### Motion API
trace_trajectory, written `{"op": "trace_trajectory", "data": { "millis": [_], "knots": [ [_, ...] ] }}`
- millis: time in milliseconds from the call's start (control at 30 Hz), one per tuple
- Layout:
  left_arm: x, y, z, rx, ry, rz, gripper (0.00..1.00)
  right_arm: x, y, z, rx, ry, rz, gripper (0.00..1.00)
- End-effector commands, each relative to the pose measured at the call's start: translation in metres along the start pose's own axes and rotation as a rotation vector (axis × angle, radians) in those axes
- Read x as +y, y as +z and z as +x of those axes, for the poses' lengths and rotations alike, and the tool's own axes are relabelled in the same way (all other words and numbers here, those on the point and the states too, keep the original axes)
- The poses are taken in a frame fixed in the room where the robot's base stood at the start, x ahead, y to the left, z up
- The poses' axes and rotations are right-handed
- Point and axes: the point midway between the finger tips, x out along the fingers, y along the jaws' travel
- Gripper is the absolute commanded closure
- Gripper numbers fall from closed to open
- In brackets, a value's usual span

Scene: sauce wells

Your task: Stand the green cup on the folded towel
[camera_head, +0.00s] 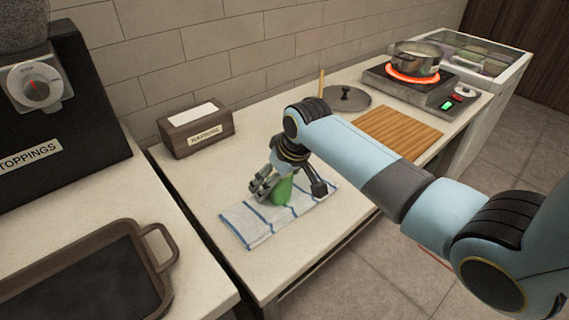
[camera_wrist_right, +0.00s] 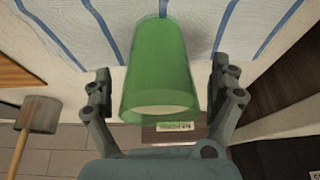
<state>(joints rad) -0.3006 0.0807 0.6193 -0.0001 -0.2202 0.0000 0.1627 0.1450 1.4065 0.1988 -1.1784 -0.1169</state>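The green cup (camera_head: 282,191) appears upright on the folded towel (camera_head: 243,222), which is white with blue stripes and lies on the counter. My right gripper (camera_head: 290,189) is lowered over the cup, with a finger on either side of it. In the right wrist view the cup (camera_wrist_right: 155,70) is between the open fingers (camera_wrist_right: 161,75), with a visible gap on each side. The striped towel (camera_wrist_right: 250,25) shows beyond it. In the head view the gripper hides part of the cup. My left gripper is not in view.
A napkin box (camera_head: 196,130) stands behind the towel. A wooden board (camera_head: 398,132), a round lid (camera_head: 345,98) and a glowing burner with a pot (camera_head: 415,60) are farther right. A brown tray (camera_head: 163,240) is on the left counter. Bare counter lies around the towel.

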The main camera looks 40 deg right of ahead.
Motion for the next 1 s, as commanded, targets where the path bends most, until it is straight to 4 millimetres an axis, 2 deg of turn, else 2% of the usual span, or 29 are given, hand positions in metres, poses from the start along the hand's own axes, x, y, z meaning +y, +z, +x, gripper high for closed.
{"op": "trace_trajectory", "data": {
  "millis": [200,433,633,1000],
  "knots": [
    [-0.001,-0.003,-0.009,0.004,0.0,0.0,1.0,0.001,-0.001,-0.054,0.004,0.002,-0.003,0.08],
    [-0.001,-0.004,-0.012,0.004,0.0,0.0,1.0,0.001,-0.001,-0.097,0.004,0.002,-0.003,0.08],
    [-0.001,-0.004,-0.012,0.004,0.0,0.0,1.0,0.0,-0.001,-0.11,0.002,0.002,-0.001,0.08],
    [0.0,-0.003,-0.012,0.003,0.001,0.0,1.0,0.0,-0.001,-0.111,0.003,0.001,-0.001,0.08]
  ]
}}
